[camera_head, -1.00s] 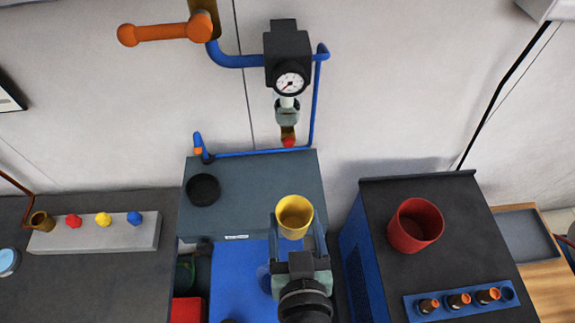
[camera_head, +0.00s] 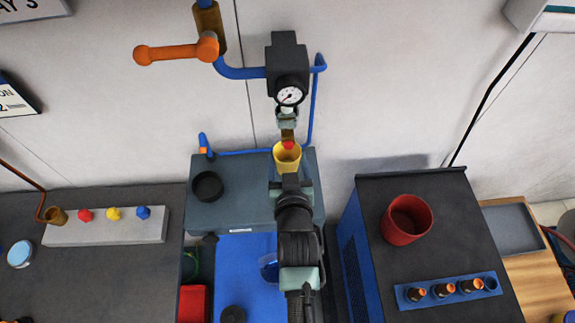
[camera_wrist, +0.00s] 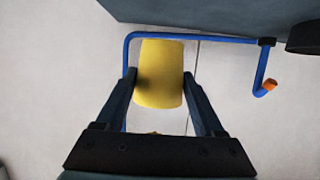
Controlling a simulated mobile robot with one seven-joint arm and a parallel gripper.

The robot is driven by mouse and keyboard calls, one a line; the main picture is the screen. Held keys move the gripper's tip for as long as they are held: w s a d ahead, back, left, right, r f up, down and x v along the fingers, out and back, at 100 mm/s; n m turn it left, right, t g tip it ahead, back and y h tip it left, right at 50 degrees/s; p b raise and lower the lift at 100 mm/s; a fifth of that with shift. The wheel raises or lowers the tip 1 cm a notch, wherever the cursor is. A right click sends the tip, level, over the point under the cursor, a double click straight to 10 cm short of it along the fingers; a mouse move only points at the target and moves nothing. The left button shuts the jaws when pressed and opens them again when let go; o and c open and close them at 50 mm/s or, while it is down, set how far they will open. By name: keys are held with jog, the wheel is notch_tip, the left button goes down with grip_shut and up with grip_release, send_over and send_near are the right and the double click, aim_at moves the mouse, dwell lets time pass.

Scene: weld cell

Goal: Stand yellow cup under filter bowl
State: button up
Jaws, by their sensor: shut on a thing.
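The yellow cup (camera_head: 287,163) is held between the two fingers of my gripper (camera_wrist: 160,75), which is shut on it. The cup also shows in the wrist view (camera_wrist: 160,92), with one finger along each side. In the head view its mouth lies right below the filter bowl (camera_head: 287,135), which hangs under the pressure gauge (camera_head: 290,95). The bowl's red lower tip (camera_head: 288,145) shows over the cup's opening. Whether the cup touches the grey-blue cabinet top (camera_head: 240,205) cannot be told; my gripper hides its lower part.
A blue pipe (camera_head: 314,100) runs down right of the gauge and along the cabinet's back edge. A black round cap (camera_head: 207,186) lies on the cabinet's left. A red cup (camera_head: 405,220) stands on the dark unit at right. An orange valve handle (camera_head: 175,50) sticks out above.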

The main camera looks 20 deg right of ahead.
aim_at(287, 170)
notch_tip(287, 170, down, 3)
jog(key=shift+p, duration=0.3)
jog(key=shift+w+f+p, duration=0.2)
jog(key=shift+f+p, duration=0.05)
jog(key=shift+p, duration=0.05)
jog(key=shift+f, duration=0.1)
jog(key=shift+f, duration=0.1)
jog(key=o, duration=1.5)
